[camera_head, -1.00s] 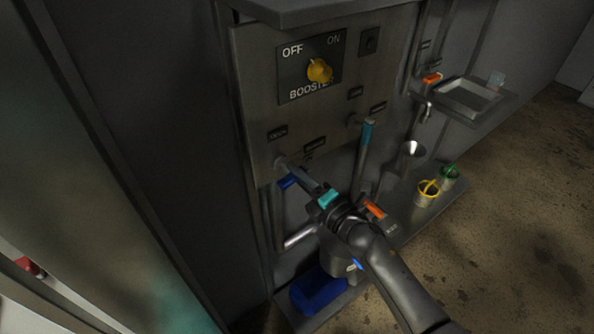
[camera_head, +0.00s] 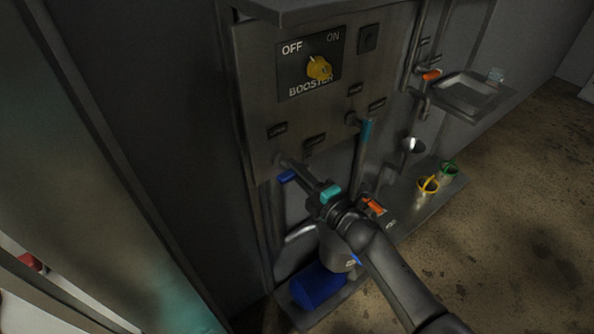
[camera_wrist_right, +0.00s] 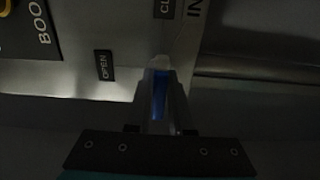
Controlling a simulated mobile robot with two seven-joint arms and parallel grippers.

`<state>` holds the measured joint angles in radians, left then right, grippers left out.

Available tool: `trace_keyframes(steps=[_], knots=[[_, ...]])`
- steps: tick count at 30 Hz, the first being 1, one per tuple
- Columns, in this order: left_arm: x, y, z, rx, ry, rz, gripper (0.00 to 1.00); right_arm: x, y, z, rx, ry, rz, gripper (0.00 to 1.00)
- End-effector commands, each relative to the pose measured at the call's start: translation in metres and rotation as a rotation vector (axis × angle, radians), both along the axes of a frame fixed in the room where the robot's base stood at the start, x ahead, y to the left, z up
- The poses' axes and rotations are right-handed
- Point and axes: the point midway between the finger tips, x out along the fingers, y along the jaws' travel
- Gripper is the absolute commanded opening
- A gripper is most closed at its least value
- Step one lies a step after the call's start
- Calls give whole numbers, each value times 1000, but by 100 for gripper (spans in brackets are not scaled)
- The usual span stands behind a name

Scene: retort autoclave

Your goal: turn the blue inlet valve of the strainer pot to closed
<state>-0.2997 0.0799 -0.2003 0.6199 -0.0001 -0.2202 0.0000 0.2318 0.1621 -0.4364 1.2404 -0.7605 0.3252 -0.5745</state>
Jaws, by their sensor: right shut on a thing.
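The blue inlet valve handle (camera_head: 287,176) sits low on the left of the grey panel in the head view, partly hidden by my gripper. My right gripper (camera_head: 291,166) reaches it from the lower right and is shut on it. In the right wrist view the blue handle (camera_wrist_right: 158,96) shows between the two fingers (camera_wrist_right: 161,108). There, an OPEN label (camera_wrist_right: 104,65) lies to the left of the handle, and a cut-off label starting with CL (camera_wrist_right: 165,8) lies above it. The exact handle angle is hard to judge. My left gripper is out of view.
A yellow booster knob (camera_head: 319,68) is above on the panel. A teal-tipped lever (camera_head: 366,135) and an orange handle (camera_head: 373,205) stand close right of my arm.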

Motion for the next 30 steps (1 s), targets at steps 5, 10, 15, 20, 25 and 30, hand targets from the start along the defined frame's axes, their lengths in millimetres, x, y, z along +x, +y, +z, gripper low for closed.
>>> trace_keyframes(steps=[5,10,15,20,25,30], knots=[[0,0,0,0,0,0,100,0,0,-1,2,3,0,38],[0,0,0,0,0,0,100,0,0,0,1,2,0,50],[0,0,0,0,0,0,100,0,0,0,1,1,0,50],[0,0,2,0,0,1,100,-8,-5,-1,0,2,-1,50],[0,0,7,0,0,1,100,-29,-21,-1,-2,4,-1,50],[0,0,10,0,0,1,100,-57,-41,-1,-2,4,-1,50]])
